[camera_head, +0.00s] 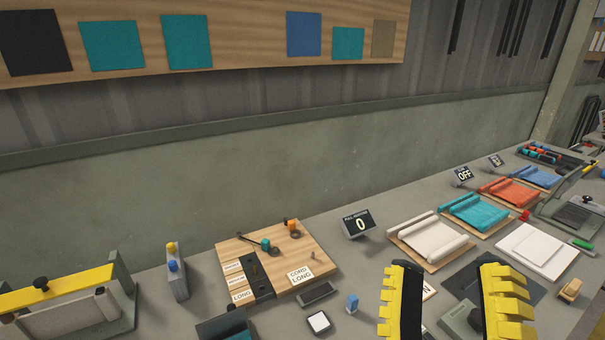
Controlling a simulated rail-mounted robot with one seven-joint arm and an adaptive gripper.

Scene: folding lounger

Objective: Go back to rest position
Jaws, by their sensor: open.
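My gripper (450,303) shows at the bottom right of the head view. Its two yellow and black fingers stand wide apart, with nothing between them. It is in front of the workbench (200,235), and the fingers hide part of the bench and a white label. The arm behind the gripper is out of the frame.
A wooden board (318,258) with pegs and cord labels lies left of my gripper. A counter display (357,223) reads 0. A yellow-barred device (62,290) stands at far left. The space above the bench is clear.

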